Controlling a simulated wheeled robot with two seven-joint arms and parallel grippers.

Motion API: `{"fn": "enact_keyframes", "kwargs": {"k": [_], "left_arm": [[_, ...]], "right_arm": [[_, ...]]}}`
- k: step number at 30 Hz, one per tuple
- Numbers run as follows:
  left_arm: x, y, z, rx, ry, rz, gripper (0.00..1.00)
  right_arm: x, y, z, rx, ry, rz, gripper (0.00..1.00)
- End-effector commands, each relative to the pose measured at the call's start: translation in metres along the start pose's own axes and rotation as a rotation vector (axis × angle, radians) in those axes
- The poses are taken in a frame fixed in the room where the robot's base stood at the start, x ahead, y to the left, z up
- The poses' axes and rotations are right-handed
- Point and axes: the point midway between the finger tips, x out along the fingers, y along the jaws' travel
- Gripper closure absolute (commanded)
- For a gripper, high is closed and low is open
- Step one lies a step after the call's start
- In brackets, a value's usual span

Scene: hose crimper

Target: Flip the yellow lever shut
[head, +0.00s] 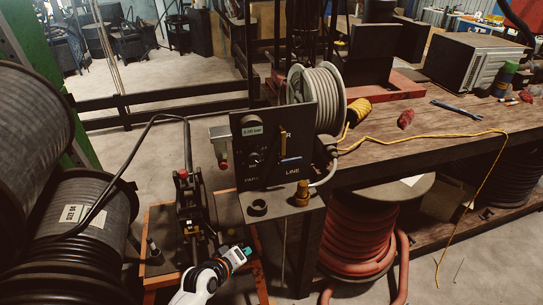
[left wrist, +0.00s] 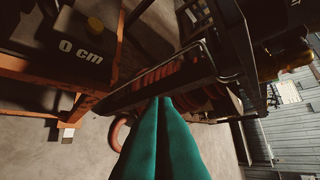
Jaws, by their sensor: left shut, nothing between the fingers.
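A narrow yellow lever (head: 283,144) stands about upright on the face of the black control panel (head: 250,170). Its exact position, open or shut, is too small to tell. My left gripper (head: 247,251) is low in the head view, below and left of the panel and apart from it. Its teal fingers are together and empty. In the left wrist view the shut fingers (left wrist: 166,98) point toward a dark beam, and I cannot pick out the lever there. My right gripper is not in view.
The crimper (head: 184,205) stands left of the panel on an orange-framed stand, with a black hose (head: 135,143) running to it. A brass fitting (head: 301,192) sits on the panel's base. The wooden workbench (head: 400,142) is to the right. A "0 cm" block (left wrist: 82,45) shows in the left wrist view.

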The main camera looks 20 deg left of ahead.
Motion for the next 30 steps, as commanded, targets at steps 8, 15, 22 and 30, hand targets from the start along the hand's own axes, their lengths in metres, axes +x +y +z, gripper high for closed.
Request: {"fn": "enact_keyframes", "kwargs": {"k": [8,15,22,30], "left_arm": [[-0.062,-0.152,0.128,-0.433,-0.155,-0.448,1.0],[-0.075,-0.171,0.149,-0.528,-0.169,-0.535,1.0],[-0.073,-0.171,0.149,-0.525,-0.169,-0.532,1.0],[-0.047,-0.186,0.159,-0.524,-0.169,-0.532,1.0]], "right_arm": [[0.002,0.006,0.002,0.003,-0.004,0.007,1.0],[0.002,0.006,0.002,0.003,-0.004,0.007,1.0],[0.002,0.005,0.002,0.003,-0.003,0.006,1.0],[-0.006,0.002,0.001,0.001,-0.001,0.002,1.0]]}}
